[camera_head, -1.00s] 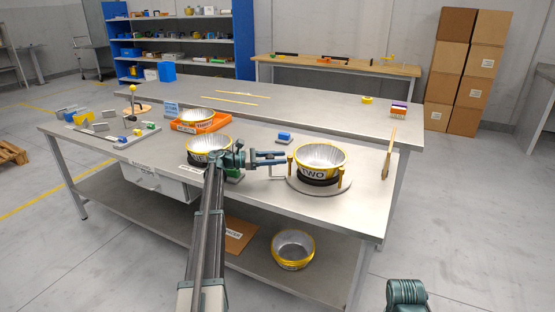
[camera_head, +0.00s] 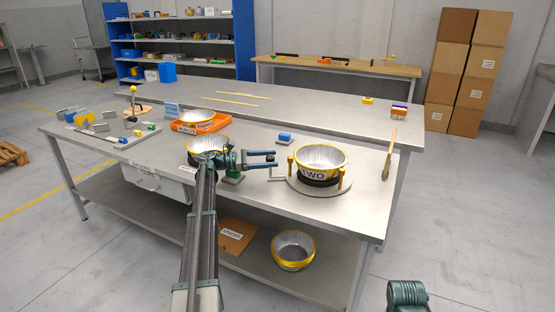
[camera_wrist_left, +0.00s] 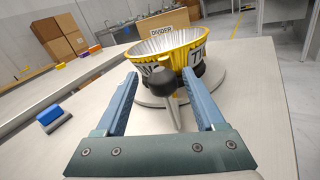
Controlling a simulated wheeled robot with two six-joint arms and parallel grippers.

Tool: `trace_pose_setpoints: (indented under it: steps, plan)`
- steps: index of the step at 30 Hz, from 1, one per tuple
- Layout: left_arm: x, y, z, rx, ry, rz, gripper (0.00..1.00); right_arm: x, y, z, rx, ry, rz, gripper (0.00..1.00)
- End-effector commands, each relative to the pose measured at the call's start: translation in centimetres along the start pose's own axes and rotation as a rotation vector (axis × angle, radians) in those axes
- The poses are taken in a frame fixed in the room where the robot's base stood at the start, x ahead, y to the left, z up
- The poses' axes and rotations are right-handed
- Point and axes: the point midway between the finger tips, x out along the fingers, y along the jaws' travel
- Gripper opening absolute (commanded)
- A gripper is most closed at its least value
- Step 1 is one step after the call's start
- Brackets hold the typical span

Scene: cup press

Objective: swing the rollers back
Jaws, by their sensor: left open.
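A yellow-rimmed metal bowl labelled TWO (camera_head: 321,157) sits in a black ring on a round grey base plate (camera_head: 320,193). Upright yellow rollers (camera_head: 341,180) stand at its sides. A thin grey crank lever (camera_head: 277,178) sticks out to the left of the base. In the left wrist view a lever with a black knob (camera_wrist_left: 163,78) stands in front of the bowl (camera_wrist_left: 170,46), seen between the fingers. My left gripper (camera_head: 275,159) is open, left of the bowl and above the lever. Contact with the knob cannot be told.
Another yellow-rimmed bowl (camera_head: 208,146) is partly behind my left arm. An orange tray (camera_head: 212,124) holds a further bowl. A blue block (camera_head: 285,137) lies behind my gripper. A brush (camera_head: 389,155) lies at the right edge. The tabletop (camera_head: 352,140) behind the bowl is clear.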

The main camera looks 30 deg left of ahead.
Motion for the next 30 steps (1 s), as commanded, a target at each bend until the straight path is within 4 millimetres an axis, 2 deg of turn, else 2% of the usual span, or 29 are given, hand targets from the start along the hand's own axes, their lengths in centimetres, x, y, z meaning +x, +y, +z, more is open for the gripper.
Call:
trace_pose_setpoints:
  steps: [1,3,12,19,30]
  plan:
    - [-1.4,0.1,0.0,0.000,0.001,0.004,0.71,0.0,0.0,0.0,0.000,0.000,0.000,0.54]
    - [-3.0,0.1,0.0,0.000,0.001,0.003,0.71,0.0,0.0,0.0,0.000,0.000,0.000,0.54]
    - [-8.4,0.2,0.0,0.000,0.000,0.002,0.71,0.0,0.0,0.0,0.000,0.000,0.000,0.54]
    - [-10.0,0.1,0.0,0.000,-0.001,0.000,0.71,0.0,0.0,0.0,0.000,0.000,0.000,0.54]
    - [-10.1,0.1,0.0,0.000,-0.001,0.000,0.71,0.0,0.0,0.0,0.000,0.000,0.000,0.54]
